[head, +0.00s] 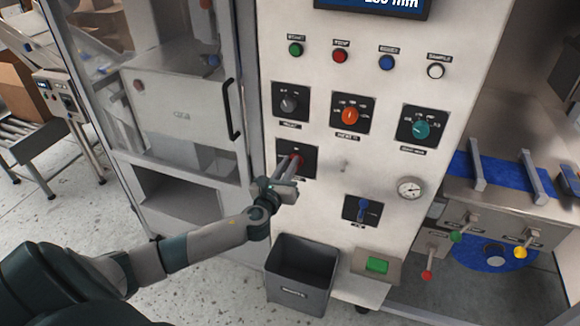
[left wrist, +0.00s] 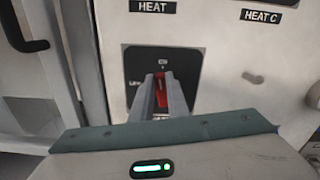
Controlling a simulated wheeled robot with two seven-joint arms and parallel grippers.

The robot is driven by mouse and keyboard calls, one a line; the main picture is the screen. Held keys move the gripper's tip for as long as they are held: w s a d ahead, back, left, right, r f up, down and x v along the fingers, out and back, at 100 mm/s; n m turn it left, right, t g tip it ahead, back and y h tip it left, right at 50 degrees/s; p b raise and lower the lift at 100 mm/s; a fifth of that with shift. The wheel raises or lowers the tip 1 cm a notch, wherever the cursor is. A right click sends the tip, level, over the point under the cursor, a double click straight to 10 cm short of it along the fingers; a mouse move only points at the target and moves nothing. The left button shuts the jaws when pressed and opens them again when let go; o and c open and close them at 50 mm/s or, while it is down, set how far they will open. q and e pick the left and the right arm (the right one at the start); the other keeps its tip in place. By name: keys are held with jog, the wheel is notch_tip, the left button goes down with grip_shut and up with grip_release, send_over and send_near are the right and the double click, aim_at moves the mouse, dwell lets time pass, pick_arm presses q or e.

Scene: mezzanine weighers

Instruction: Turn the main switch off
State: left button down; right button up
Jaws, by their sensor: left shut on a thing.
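The main switch is a red handle (head: 295,157) on a black square plate (head: 311,151), in the lower left of the pale panel. In the left wrist view the red handle (left wrist: 164,88) shows between the grey fingers and looks about upright. Small white marks sit above it and to its left on the plate (left wrist: 186,60); the upper one seems to read ON. My left gripper (head: 295,164) is shut on the red handle, its fingers covering much of it. My right gripper is not in view.
Above are a dark knob (head: 290,103), an orange knob (head: 350,116) and a teal knob (head: 420,127). A blue handle (head: 363,209) and a gauge (head: 410,188) sit to the right. A grey bin (head: 301,275) stands below. A cabinet with a black door handle (head: 233,110) is at left.

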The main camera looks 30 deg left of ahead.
pick_arm(q)
jog(key=shift+s+a+f+n+b, duration=0.1)
jog(key=shift+a+f+n+b, duration=0.45)
jog(key=shift+n, duration=2.05)
jog(key=shift+s+a+f+n+b, duration=0.1)
jog(key=shift+n+b, duration=0.8)
jog(key=shift+n, duration=1.7)
jog(key=shift+a+f+n+b, duration=0.3)
jog(key=shift+n+b, duration=0.4)
jog(key=shift+n, duration=1.9)
jog(key=shift+f, duration=0.1)
jog(key=c, duration=1.7)
grip_release()
jog(key=shift+s+d, duration=0.1)
jog(key=shift+s, duration=0.05)
